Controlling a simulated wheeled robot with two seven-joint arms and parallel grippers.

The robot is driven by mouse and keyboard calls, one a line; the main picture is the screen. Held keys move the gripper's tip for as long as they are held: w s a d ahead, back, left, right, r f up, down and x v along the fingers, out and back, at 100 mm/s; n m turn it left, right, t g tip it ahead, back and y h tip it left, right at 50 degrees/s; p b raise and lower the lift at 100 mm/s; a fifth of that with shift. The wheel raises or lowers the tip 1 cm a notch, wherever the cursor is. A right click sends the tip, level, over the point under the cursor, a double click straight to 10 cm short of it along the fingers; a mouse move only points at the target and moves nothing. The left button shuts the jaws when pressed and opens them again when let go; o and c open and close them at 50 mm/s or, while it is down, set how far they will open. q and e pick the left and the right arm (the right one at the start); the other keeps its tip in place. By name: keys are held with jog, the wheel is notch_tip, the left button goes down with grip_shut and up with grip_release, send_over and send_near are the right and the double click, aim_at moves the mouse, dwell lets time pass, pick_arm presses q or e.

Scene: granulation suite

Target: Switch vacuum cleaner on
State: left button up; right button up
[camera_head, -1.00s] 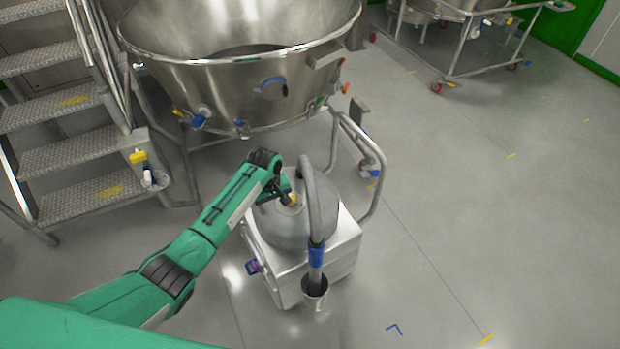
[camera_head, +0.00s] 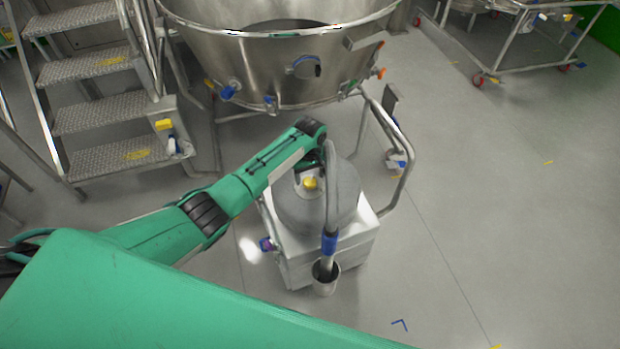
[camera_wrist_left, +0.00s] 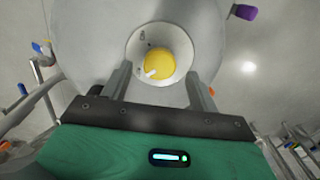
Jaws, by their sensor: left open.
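The vacuum cleaner has a grey dome (camera_head: 338,190) on a boxy metal cart, with a yellow switch knob (camera_head: 310,183) on the dome. A grey hose (camera_head: 330,205) with a blue cuff runs down to a metal cup at its front. In the left wrist view, the knob (camera_wrist_left: 163,66) sits in a pale round recess and carries a small white mark. My left gripper (camera_wrist_left: 158,80) is open, its two fingers pointing at the recess, one on each side of the knob. I cannot tell whether they touch anything. In the head view, its fingers are largely hidden. My right gripper is not in view.
A large steel vessel (camera_head: 270,65) with valves stands behind the cleaner. Metal steps (camera_head: 100,112) are at the left. A tubular handle (camera_head: 405,160) rises at the cleaner's right. The floor to the right is open, with a wheeled frame (camera_head: 530,70) beyond.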

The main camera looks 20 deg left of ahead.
aim_at(310, 184)
pick_arm(q)
jog(key=shift+f, duration=1.15)
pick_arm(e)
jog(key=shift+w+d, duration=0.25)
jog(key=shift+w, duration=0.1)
pick_arm(q)
jog(key=c, duration=0.9)
jog(key=shift+c, duration=0.3)
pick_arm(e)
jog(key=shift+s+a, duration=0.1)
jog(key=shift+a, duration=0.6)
